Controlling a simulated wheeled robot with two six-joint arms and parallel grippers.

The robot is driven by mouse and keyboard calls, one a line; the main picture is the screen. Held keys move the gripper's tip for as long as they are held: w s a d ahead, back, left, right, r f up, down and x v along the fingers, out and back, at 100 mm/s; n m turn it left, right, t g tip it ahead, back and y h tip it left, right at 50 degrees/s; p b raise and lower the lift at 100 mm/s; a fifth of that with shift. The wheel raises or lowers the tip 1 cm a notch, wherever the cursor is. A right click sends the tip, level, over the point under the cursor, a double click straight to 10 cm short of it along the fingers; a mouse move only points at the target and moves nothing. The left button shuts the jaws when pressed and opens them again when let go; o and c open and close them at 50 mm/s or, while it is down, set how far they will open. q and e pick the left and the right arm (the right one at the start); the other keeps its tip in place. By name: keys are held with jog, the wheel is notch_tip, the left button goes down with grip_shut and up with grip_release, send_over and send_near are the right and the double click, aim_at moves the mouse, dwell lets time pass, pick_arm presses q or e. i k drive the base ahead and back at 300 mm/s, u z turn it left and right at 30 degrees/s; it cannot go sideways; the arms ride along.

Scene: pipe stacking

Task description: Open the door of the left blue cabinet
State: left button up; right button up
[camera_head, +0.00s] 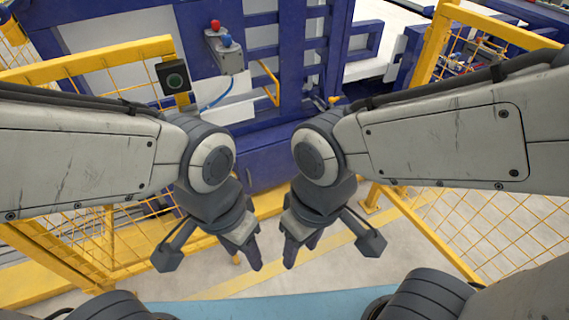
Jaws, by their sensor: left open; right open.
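A dark blue cabinet-like structure (265,160) stands ahead at the centre, partly hidden behind my arms. Its door and handle cannot be made out for sure, nor can I tell whether this is the left blue cabinet. My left gripper (250,252) hangs pointing down just left of centre, open and empty. My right gripper (297,246) hangs close beside it to the right, also open and empty. Both are in front of the blue structure and appear apart from it.
Yellow mesh fences stand at the left (70,240) and right (475,225). A grey control box (225,52) with red and blue knobs is at the upper centre. Pale floor shows below the grippers.

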aim_at(258, 170)
jog(key=k, duration=0.6)
jog(key=u, duration=0.55)
jog(key=i, duration=1.05)
jog(key=z, duration=0.65)
jog(key=i, duration=0.4)
jog(key=z, duration=0.35)
